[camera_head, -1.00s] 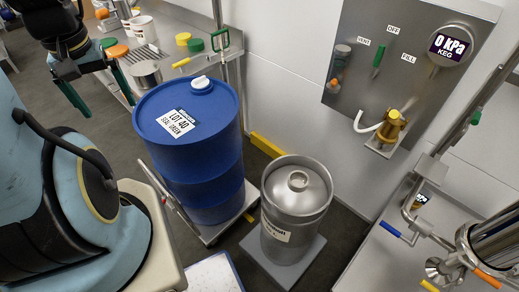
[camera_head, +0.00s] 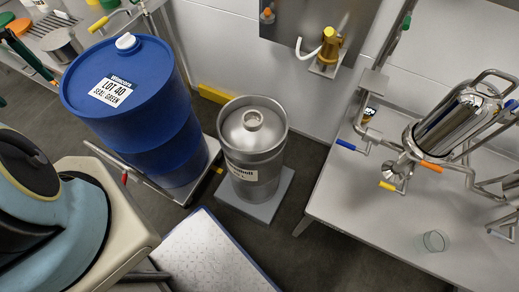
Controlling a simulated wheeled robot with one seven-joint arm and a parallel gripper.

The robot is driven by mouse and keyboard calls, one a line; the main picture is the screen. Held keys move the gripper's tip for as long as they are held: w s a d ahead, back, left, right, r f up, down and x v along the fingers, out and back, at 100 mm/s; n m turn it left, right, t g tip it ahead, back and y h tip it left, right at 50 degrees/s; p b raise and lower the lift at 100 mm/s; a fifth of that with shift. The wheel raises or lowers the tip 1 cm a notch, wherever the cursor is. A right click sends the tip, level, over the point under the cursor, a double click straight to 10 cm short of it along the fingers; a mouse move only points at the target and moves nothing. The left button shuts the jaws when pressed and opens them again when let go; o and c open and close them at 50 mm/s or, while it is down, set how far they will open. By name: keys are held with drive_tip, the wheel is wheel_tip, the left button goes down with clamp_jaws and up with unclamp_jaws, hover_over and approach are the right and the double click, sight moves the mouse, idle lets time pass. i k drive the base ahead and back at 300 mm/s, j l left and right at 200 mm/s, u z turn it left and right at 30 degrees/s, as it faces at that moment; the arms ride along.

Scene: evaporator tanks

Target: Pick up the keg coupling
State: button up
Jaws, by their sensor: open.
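The keg coupling (camera_head: 331,46) is a brass-yellow fitting with a white hose at its left. It sits upright on a small metal bracket at the lower edge of the steel wall panel, at the top of the view right of centre. My gripper (camera_head: 29,92) is only partly in view at the left edge, where its dark green fingers show. It is open with nothing seen between the fingers. It is far to the left of the coupling, with the blue drum between them in the picture.
A blue drum (camera_head: 125,75) stands on a trolley. A steel keg (camera_head: 252,135) stands on a grey plinth (camera_head: 262,208) below the coupling. A bench (camera_head: 345,215) with steel piping and a glass beaker (camera_head: 434,241) is at right. Dark floor is clear between them.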

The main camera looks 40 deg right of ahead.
sight(329, 54)
drive_tip(key=k+l+u, duration=0.6)
drive_tip(key=k, duration=0.3)
